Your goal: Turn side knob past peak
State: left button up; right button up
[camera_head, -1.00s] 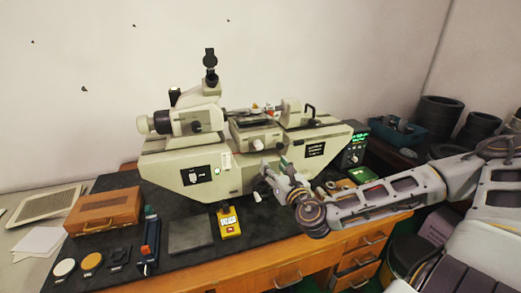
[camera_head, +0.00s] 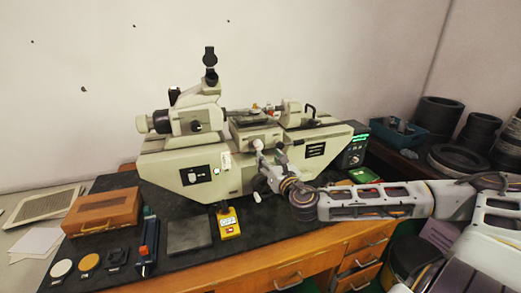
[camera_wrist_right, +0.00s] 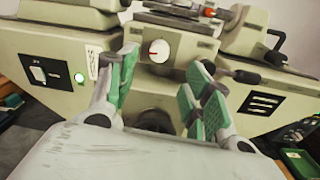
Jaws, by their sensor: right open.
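The pale measuring machine (camera_head: 215,175) stands on the dark bench top. A round white-faced knob (camera_wrist_right: 159,50) is on the front of its middle carriage, and it also shows in the head view (camera_head: 258,144). My right gripper (camera_head: 269,153) is in front of this carriage. In the right wrist view the gripper (camera_wrist_right: 166,66) is open, with green pads either side of the knob's line of sight. I see no contact with the knob. A dark round part (camera_wrist_right: 154,118) shows lower between the fingers, partly hidden by the gripper body. My left gripper is not in view.
A black-ended lever (camera_wrist_right: 247,77) sticks out right of the fingers. A yellow meter (camera_head: 228,222), a grey plate (camera_head: 190,235) and a wooden box (camera_head: 103,211) lie on the bench. A green-lit readout (camera_head: 357,146) stands right. Dark rings (camera_head: 438,115) are stacked far right.

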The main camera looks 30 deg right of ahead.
aim_at(259, 147)
jog(key=shift+x, duration=3.2)
pick_arm(q)
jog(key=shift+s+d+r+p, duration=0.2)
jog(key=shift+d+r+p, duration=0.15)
jog(key=shift+p, duration=0.05)
pick_arm(e)
jog(key=shift+x, duration=1.1)
jog(key=shift+a, duration=0.1)
jog(key=c, duration=1)
jog(key=shift+c, duration=0.2)
